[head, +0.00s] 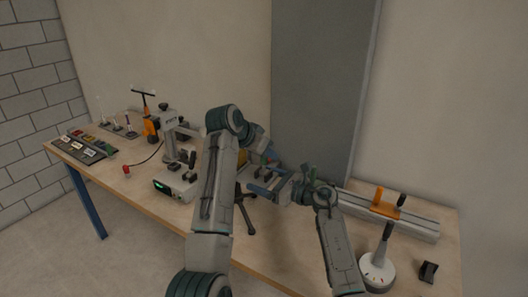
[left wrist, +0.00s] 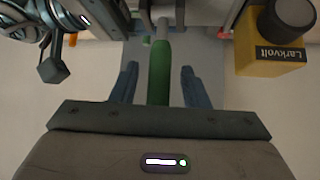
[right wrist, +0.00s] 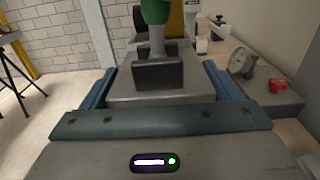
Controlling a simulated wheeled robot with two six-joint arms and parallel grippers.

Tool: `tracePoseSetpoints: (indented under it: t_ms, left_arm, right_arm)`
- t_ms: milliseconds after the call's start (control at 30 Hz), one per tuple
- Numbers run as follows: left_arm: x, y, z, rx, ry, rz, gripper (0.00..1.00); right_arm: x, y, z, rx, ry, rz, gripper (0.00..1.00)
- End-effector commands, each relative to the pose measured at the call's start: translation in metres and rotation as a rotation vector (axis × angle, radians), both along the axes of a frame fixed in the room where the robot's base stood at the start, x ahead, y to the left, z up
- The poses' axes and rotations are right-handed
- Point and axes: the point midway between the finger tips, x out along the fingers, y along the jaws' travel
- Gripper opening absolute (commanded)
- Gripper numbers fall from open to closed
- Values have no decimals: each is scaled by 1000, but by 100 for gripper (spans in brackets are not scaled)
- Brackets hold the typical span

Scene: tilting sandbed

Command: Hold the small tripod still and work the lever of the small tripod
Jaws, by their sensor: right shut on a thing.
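The small tripod stands on the bench. In the head view its dark legs (head: 246,214) show below my grippers, while my arms hide most of its top. My right gripper (head: 264,184) is shut on the tripod's grey head block (right wrist: 135,92), which fills the space between the fingers in the right wrist view. The green lever (left wrist: 159,80) stands between the two fingers of my left gripper (left wrist: 159,67). Gaps show on both sides of the lever, so the left gripper is open around it. The lever's green part (right wrist: 155,10) also shows at the top of the right wrist view.
A yellow box with a black knob (left wrist: 272,50) is close to the left gripper. A grey instrument with a green display (head: 174,184) stands left of the tripod. A rail with an orange slider (head: 383,205), a white round base (head: 378,272) and a black block (head: 428,271) lie right.

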Motion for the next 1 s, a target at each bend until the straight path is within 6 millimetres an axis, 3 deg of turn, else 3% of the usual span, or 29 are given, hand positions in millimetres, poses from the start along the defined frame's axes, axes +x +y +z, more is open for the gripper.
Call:
tracePoseSetpoints:
  t_ms: [267,700,1000]
  left_arm:
    - [-6,6,10,-2,-3,1,41]
    - [-46,52,73,-1,-4,1,41]
    - [-56,62,86,1,1,0,41]
  right_arm:
    - [0,0,0,-1,0,-1,22]
    - [0,0,0,-1,1,-1,22]
    - [0,0,0,-1,1,-1,22]
